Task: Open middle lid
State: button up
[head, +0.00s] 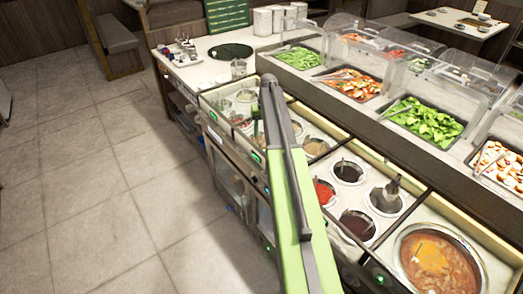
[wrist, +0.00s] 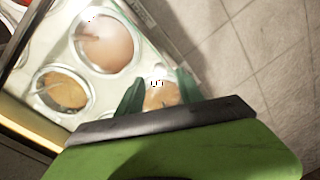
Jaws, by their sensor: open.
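My gripper (wrist: 160,82) is open in the wrist view, its two green fingers apart. A round well with brownish sauce (wrist: 161,97) shows between and below the fingers; I cannot tell whether they touch anything. In the head view, my green arm reaches over the counter and hides part of the wells. Clear curved lids stand over the food trays at the back, including one above the red mixed tray (head: 376,46) and one above the leafy tray (head: 450,72). I cannot tell which lid is the middle one.
Other sauce wells show in the wrist view: a pinkish one (wrist: 106,42) and a tan one (wrist: 65,93). A large soup pot (head: 438,262) sits at front right, and a ladle bottle (head: 390,188) stands in a well. The tiled floor (head: 105,170) at left is clear.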

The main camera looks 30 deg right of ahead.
aim_at(261, 141)
jog(key=f+b, duration=0.2)
jog(key=f, duration=0.1)
jog(key=f+b, duration=0.1)
jog(key=f, duration=0.1)
jog(key=shift+w+a+f+b, duration=0.1)
jog(key=shift+a+b, duration=0.15)
jog(key=shift+b, duration=0.05)
jog(key=shift+c, duration=0.4)
grip_shut()
dwell(0.6)
